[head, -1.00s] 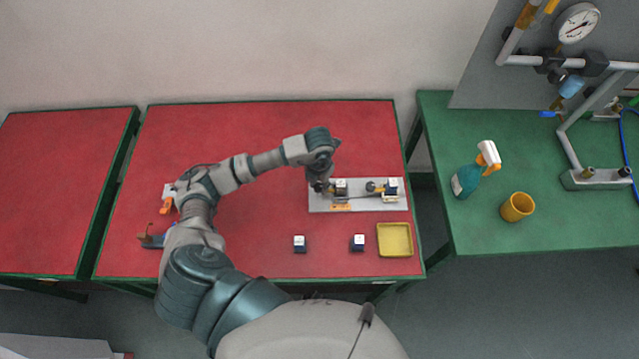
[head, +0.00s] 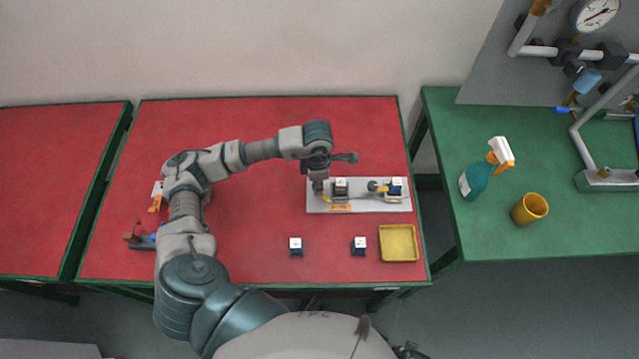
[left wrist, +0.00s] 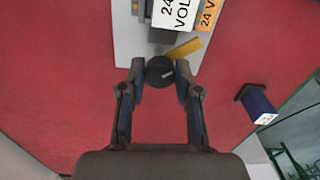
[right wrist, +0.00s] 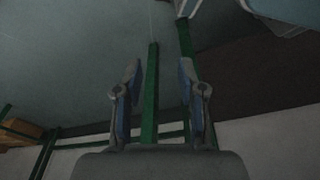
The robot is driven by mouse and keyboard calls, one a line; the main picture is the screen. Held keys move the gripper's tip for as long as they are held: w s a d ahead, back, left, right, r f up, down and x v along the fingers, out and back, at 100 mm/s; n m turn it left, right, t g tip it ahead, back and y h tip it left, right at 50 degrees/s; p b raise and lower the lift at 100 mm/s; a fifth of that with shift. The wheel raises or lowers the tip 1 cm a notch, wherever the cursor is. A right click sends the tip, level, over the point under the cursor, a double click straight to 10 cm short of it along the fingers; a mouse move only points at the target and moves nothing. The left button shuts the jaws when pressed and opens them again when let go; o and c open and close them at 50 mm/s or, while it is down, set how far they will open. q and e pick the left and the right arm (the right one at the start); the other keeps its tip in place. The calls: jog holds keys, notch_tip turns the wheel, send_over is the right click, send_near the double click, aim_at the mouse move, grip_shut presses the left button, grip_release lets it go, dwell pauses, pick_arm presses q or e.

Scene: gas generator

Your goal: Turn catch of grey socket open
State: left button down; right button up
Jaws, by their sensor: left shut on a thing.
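A light grey plate (head: 362,206) lies on the red table in the head view and carries two labelled blocks. The left block (head: 341,187), apparently grey, shows a "24 VOL" label (left wrist: 177,12) in the left wrist view. Beside it is a black round piece (left wrist: 159,70) with a yellow lever (left wrist: 184,48) behind it. My left gripper (head: 319,188) points down at the plate's left end. In its wrist view the fingers (left wrist: 161,82) are shut on the black round piece. My right gripper (right wrist: 157,75) is open and empty, facing floor and table legs.
Two small dark blue blocks (head: 296,246) (head: 359,245) and a yellow tray (head: 398,243) lie in front of the plate. On the green table stand a spray bottle (head: 478,181) and an orange cup (head: 530,208). The red table behind the plate is clear.

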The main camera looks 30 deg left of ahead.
pick_arm(q)
jog(key=m+b, duration=0.2)
jog(key=m, duration=0.1)
jog(key=m+b, duration=0.2)
jog(key=m, duration=0.2)
jog(key=shift+a+f, duration=0.1)
jog(key=shift+f, duration=0.1)
jog(key=shift+r+m+b, duration=0.15)
jog(key=shift+m+b, duration=0.3)
jog(key=shift+m, duration=0.05)
pick_arm(e)
notch_tip(320, 180, up, 15)
jog(key=shift+w+f, duration=0.2)
jog(key=shift+w, duration=0.2)
jog(key=shift+d, duration=0.1)
pick_arm(q)
jog(key=c, duration=1)
grip_release()
jog(key=shift+o, duration=1)
pick_arm(e)
jog(key=shift+w, duration=0.1)
pick_arm(q)
notch_tip(320, 180, up, 12)
jog(key=shift+w+a, duration=0.1)
jog(key=shift+a, duration=0.05)
